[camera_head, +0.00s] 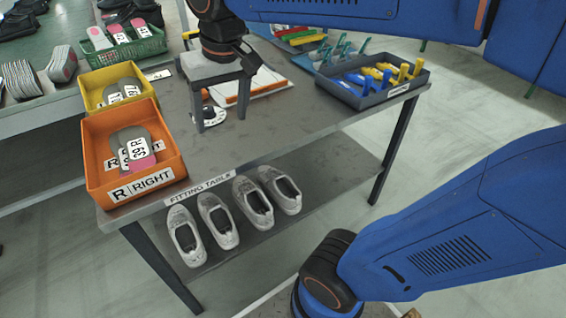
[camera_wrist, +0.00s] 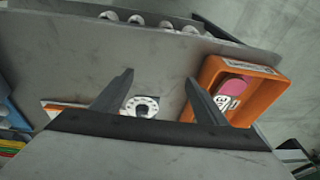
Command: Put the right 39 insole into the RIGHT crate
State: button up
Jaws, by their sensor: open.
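The orange RIGHT crate (camera_head: 97,183) stands at the front left corner of the fitting table, its R RIGHT label facing front. Grey insoles lie inside it. The top one, the right 39 insole (camera_head: 137,148), has a white 39 R label and a pink heel patch. In the wrist view the crate (camera_wrist: 262,108) is at the right, with the pink-ended insole (camera_wrist: 235,84) in it. My gripper (camera_head: 221,120) is open and empty, pointing down over the table right of the crate.
A yellow crate (camera_head: 88,82) with insoles stands behind the orange one, and a green basket (camera_head: 150,47) behind that. A white round dial (camera_head: 207,113) sits below my gripper. A grey tool tray (camera_head: 360,100) is at the right. Shoes (camera_head: 218,220) rest on the lower shelf. The table's front middle is clear.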

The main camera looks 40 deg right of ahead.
jog(key=s+d+f+t, duration=0.2)
jog(key=s+d+f, duration=0.6)
jog(key=s+f, duration=0.2)
jog(key=shift+s+d+f+h, duration=0.3)
jog(key=shift+s+f, duration=0.1)
jog(key=shift+f, duration=0.25)
dwell(0.4)
